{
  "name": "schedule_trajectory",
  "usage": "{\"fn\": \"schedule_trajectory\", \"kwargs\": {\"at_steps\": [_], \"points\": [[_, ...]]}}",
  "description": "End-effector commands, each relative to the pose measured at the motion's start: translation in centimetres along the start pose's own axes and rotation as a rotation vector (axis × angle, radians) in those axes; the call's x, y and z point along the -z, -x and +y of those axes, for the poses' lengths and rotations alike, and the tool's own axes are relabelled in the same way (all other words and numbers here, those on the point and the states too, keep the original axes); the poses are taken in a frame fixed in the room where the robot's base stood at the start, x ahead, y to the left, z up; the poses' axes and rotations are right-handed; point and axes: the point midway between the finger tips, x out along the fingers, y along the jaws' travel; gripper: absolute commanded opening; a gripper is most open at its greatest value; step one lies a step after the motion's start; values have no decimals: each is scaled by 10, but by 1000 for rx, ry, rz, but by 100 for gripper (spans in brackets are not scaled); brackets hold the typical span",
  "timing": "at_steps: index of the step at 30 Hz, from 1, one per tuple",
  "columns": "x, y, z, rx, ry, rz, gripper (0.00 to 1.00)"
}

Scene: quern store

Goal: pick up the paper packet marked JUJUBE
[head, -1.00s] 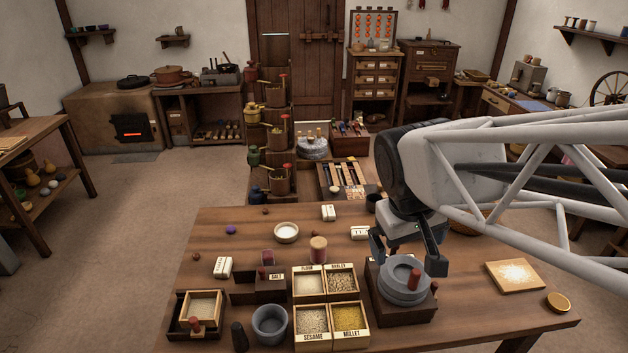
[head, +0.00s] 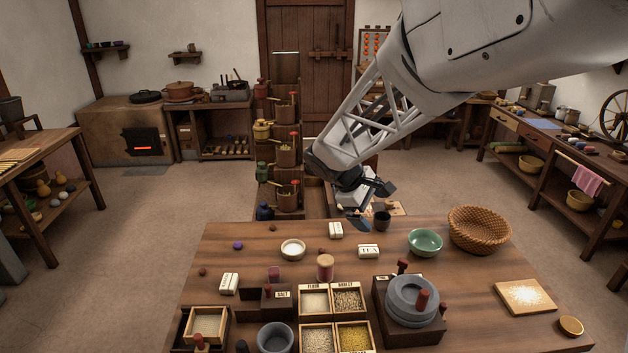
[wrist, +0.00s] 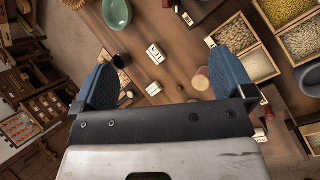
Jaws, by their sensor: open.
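Three small white paper packets lie on the table: one at the back middle (head: 336,230), one nearer the green bowl (head: 368,251), and one at the left (head: 229,284). Their print is too small to read, so I cannot tell which is marked JUJUBE. My gripper (head: 374,207) is open and empty above the table's back edge. In the wrist view, the back middle packet (wrist: 154,88) and the one nearer the green bowl (wrist: 155,53) show between the spread blue fingers (wrist: 164,72), apart from them.
A dark cup (head: 381,221) stands near my gripper. A green bowl (head: 425,241) and wicker basket (head: 480,230) are to the right. A white bowl (head: 292,249), lidded jar (head: 325,267), grain boxes (head: 333,318) and grey quern (head: 412,300) stand nearer. The table's left back is mostly clear.

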Motion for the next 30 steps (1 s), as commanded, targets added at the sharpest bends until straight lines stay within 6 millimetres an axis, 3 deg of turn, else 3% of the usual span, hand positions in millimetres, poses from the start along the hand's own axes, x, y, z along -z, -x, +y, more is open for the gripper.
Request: {"fn": "schedule_trajectory", "kwargs": {"at_steps": [16,30], "points": [[145,-52,41,-186,395,-180,100],[278,-108,42,-351,727,-339,100]]}}
